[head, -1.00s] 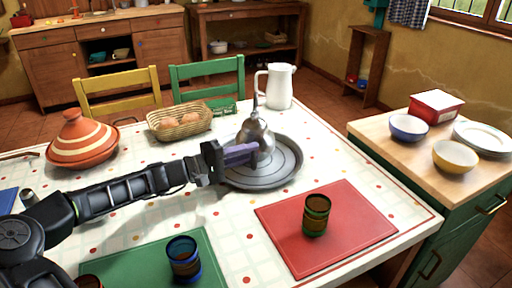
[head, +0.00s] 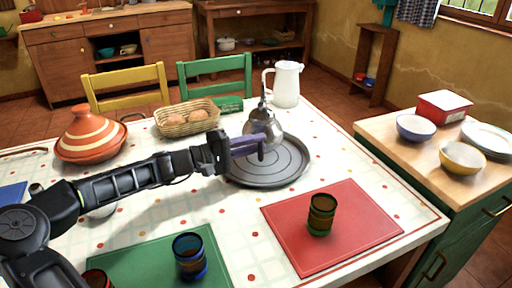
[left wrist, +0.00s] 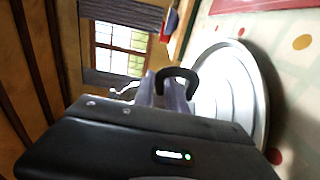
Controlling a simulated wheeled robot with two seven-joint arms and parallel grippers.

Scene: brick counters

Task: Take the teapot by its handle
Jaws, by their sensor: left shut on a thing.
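The shiny metal teapot (head: 262,124) is upright over the round grey tray (head: 290,172) in the head view. My left gripper (head: 254,144) comes from the left and is shut on the teapot's handle. In the left wrist view the dark curved handle (left wrist: 178,73) shows at the purple fingers (left wrist: 165,97). The teapot seems slightly above the tray; the fingers hide part of its lower side, so the gap is hard to judge. My right gripper is not in view.
A white pitcher (head: 286,85) stands behind the teapot. A bread basket (head: 187,118) and striped tagine (head: 88,137) are at the left. A striped glass (head: 320,214) stands on the red mat (head: 365,222), another (head: 189,256) on the green mat (head: 135,262).

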